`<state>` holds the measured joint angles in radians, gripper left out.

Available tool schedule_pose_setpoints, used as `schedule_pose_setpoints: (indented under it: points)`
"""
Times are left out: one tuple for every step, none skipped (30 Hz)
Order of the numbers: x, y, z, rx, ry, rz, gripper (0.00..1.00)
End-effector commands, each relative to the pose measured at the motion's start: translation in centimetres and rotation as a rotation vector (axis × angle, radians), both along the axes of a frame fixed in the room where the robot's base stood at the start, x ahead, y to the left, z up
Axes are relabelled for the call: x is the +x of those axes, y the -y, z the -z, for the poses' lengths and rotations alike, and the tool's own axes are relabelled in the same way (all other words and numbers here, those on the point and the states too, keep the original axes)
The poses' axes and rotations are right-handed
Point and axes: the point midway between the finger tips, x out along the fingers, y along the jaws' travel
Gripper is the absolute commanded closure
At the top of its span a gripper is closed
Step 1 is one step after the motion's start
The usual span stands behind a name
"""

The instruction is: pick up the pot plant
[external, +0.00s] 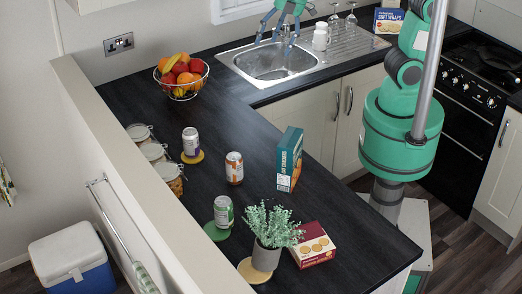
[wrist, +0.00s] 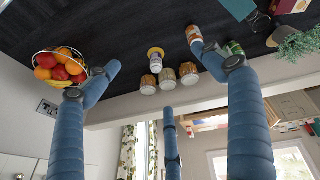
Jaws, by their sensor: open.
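The pot plant (external: 270,226) has bushy pale green leaves in a grey pot. It stands upright on a round tan coaster (external: 253,272) near the front end of the dark counter in the external view. In the wrist view the pot plant (wrist: 299,43) is at the right edge, partly cut off. My gripper (external: 276,42) is at the top of the external view, over the sink and far from the plant. Its blue fingers are spread open and empty. In the wrist view my gripper (wrist: 155,57) shows the same spread fingers, with the plant outside them.
Other cans, a teal box (external: 289,160), jars (external: 155,153) and a fruit basket (external: 181,76) share the counter. A low wall (external: 130,180) edges its left side.

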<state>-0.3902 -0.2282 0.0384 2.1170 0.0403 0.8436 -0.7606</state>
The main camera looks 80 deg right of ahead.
Motion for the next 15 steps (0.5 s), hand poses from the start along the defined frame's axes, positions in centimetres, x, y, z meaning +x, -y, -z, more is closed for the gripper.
schedule_pose_setpoints:
  points:
    - [0.8,-1.7,0.1,-0.014,-0.003,-0.056,0.18]
    - [1.1,-2.7,0.2,-0.021,-0.004,-0.091,0.18]
    - [1.7,-4.0,0.3,-0.032,-0.003,-0.137,0.18]
    - [2.0,-5.0,0.5,-0.040,-0.004,-0.173,0.18]
    - [2.4,-6.0,0.6,-0.049,-0.003,-0.209,0.18]
    - [2.8,-7.3,0.9,-0.059,-0.003,-0.255,0.18]
    - [3.1,-8.4,1.1,-0.067,-0.002,-0.291,0.18]
    - [3.4,-9.4,1.3,-0.075,-0.001,-0.324,0.18]
    - [3.7,-10.8,1.6,-0.084,-0.001,-0.371,0.18]
    - [4.0,-11.8,1.8,-0.092,0.001,-0.406,0.18]
    - [4.2,-12.9,2.1,-0.099,0.002,-0.442,0.18]
    - [4.5,-14.3,2.5,-0.109,0.004,-0.489,0.18]
    - [4.6,-15.4,2.8,-0.116,0.006,-0.524,0.18]
    - [4.8,-16.5,3.1,-0.123,0.007,-0.560,0.18]
    - [5.0,-18.0,3.5,-0.132,0.009,-0.606,0.18]
